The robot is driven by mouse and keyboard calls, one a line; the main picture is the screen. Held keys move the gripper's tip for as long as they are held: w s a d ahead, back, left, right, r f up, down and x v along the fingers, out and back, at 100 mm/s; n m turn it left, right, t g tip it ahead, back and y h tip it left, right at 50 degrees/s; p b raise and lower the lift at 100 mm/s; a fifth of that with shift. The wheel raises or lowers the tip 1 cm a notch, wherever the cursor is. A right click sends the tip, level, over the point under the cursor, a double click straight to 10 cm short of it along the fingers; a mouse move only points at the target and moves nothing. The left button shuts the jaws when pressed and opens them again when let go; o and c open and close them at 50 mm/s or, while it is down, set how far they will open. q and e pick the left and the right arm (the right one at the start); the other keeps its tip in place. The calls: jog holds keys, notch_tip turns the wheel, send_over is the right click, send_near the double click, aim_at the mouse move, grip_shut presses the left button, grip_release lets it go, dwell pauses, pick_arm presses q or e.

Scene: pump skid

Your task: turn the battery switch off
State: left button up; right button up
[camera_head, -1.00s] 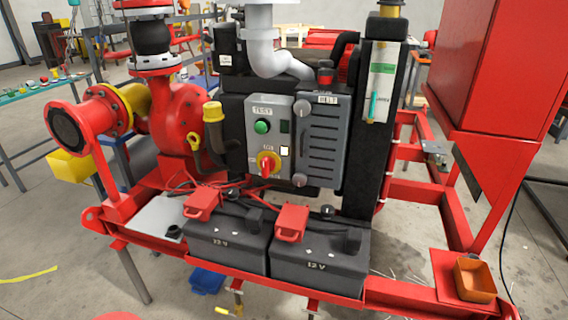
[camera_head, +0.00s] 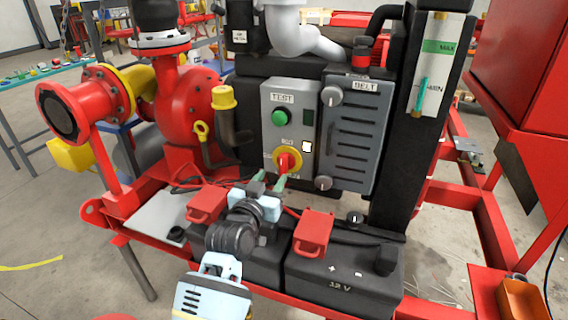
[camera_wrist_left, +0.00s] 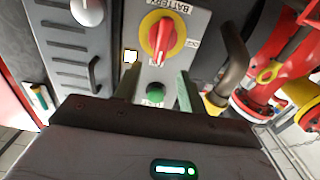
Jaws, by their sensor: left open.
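The battery switch (camera_head: 289,160) is a red handle on a round yellow plate, low on the grey control panel (camera_head: 270,100). In the left wrist view the switch (camera_wrist_left: 164,38) shows upside down, its handle nearly along the picture's vertical, slightly tilted. My left gripper (camera_head: 270,180) is open, its green fingers pointing at the panel just below and left of the switch; it looks empty. In the wrist view its fingers (camera_wrist_left: 157,80) lie to either side of the green test button in the picture. I cannot tell whether a fingertip touches the switch. My right gripper is out of view.
A green test button (camera_head: 280,117) sits above the switch. A grey louvred cover (camera_head: 350,140) with round knobs is right of it. Black batteries with red terminal covers (camera_head: 312,232) lie below my left arm. A brown bent pipe (camera_head: 230,125) stands left of the panel.

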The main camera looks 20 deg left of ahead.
aim_at(281, 163)
pick_arm(q)
jog(key=shift+w+d, duration=0.1)
jog(key=shift+w, duration=3.75)
jog(key=shift+c, duration=0.3)
grip_shut()
